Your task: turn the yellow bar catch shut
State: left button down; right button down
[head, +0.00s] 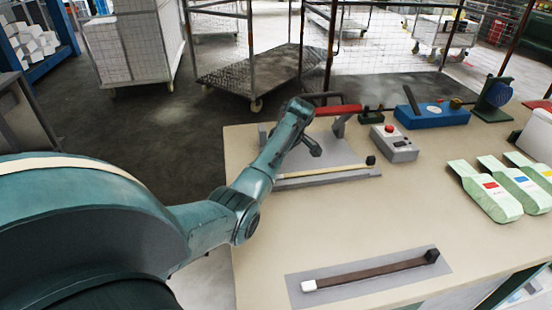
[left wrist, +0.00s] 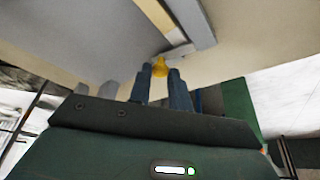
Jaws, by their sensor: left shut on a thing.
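The yellow bar catch (left wrist: 160,68) shows in the left wrist view as a small yellow piece between my fingertips. My left gripper (left wrist: 160,77) is shut on it. In the head view my left gripper (head: 316,150) is over the grey press at the back of the table, and it and my arm hide the catch there. A pale yellow bar (head: 325,172) with a black end block lies along the press's front edge. The catch's exact angle is hard to tell. My right gripper is in neither view.
A red-handled bar (head: 338,110) stands behind the gripper. To the right are a grey box with a red button (head: 394,146), a blue tool (head: 432,115) and green-white packs (head: 487,192). A dark strip (head: 370,273) lies on a grey mat in front. The table's middle is clear.

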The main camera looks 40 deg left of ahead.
pick_arm(q)
jog(key=c, duration=1.3)
grip_release()
jog(key=v, duration=1.3)
